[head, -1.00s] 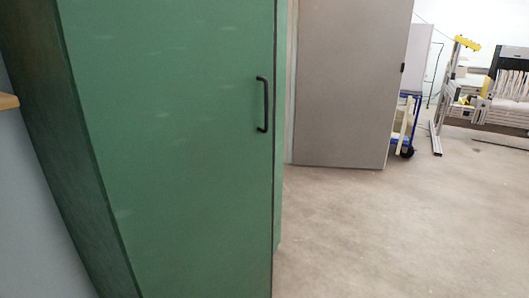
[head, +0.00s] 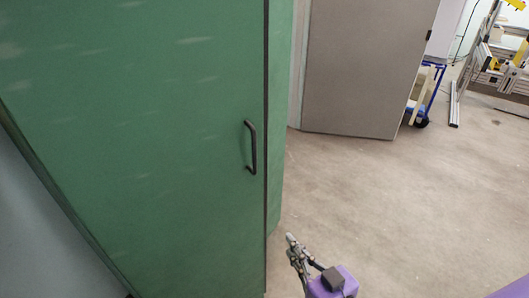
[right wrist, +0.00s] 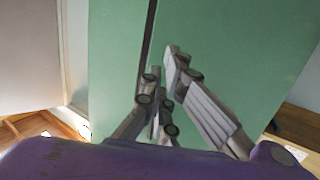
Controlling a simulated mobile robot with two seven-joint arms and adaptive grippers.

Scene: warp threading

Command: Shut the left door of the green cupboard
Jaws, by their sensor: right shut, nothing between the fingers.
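The green cupboard (head: 276,130) fills the left of the head view. Its large door panel (head: 130,130) faces me, with a black upright bar handle (head: 252,148) near the right edge. A dark vertical line runs along that edge, with a narrow green strip beyond it. I cannot tell how far ajar the door is. My right gripper (head: 291,238) is low, just right of the dark line and below the handle. It is shut and empty. In the right wrist view its fingers (right wrist: 165,75) point at the green panel (right wrist: 240,50), near the dark line. My left gripper is out of view.
A grey panel (head: 365,70) stands behind the cupboard. A blue wheeled cart (head: 426,100) is beside it, and a metal frame machine (head: 505,60) is at the far right. The floor (head: 400,210) right of the cupboard is clear.

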